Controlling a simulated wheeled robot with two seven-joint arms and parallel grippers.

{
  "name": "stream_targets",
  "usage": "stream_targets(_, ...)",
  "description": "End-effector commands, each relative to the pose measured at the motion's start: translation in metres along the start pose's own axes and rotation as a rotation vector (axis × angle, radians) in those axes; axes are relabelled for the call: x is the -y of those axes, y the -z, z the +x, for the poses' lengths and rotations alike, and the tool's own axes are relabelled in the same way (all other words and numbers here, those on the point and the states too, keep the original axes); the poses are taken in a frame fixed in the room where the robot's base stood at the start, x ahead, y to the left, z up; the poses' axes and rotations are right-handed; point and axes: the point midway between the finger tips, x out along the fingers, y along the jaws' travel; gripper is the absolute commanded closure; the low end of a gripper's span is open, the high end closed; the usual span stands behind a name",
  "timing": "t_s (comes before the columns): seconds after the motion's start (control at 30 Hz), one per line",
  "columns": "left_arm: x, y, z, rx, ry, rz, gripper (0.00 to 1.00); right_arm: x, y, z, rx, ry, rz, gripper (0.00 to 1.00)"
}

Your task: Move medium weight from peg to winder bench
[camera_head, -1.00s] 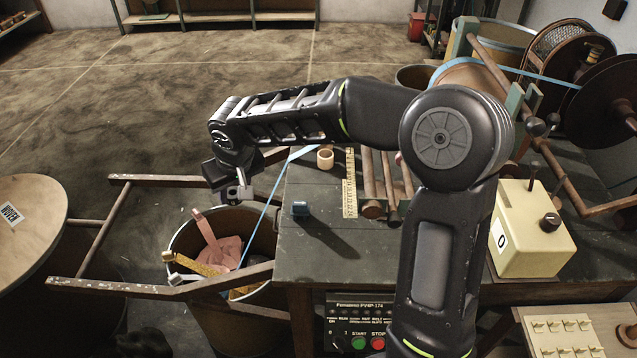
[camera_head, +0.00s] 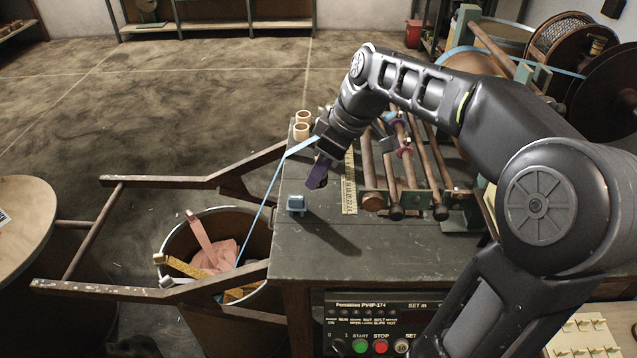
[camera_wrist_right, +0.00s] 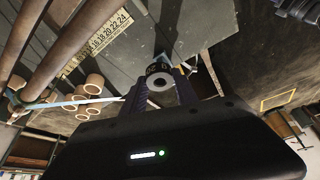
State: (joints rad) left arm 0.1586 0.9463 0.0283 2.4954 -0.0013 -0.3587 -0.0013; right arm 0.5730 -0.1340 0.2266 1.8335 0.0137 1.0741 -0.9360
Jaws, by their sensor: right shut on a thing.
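My right gripper (camera_head: 317,178) reaches in over the left part of the dark winder bench (camera_head: 330,258). In the right wrist view its fingers (camera_wrist_right: 159,90) are shut on a small round weight (camera_wrist_right: 159,78) with a pale ring and a hole at its end. In the head view the purple fingers mostly hide the weight. The gripper appears to be above the bench top; I cannot tell the exact gap. I cannot make out the peg. My left gripper is not in view.
A small blue block (camera_head: 297,203) stands on the bench just below the gripper. A yellow ruler (camera_head: 349,193) and wooden rollers (camera_head: 433,172) lie to the right. Tan rolls (camera_head: 302,130) stand behind. A scrap bin (camera_head: 217,215) stands left. The bench front is clear.

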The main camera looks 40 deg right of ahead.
Motion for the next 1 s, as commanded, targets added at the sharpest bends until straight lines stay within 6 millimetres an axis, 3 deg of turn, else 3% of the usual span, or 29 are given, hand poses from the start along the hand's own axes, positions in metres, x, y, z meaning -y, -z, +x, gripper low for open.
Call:
stream_targets(0.27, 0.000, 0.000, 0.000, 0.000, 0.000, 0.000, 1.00, 0.000, -0.001, 0.004, 0.001, -0.001, 0.000, 1.00)
stream_targets(0.63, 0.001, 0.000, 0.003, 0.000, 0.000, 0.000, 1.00, 0.000, -0.022, 0.055, 0.002, 0.000, 0.000, 1.00)
stream_targets(1.0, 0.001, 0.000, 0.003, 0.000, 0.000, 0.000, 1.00, 0.000, -0.024, 0.060, 0.001, -0.002, 0.000, 1.00)
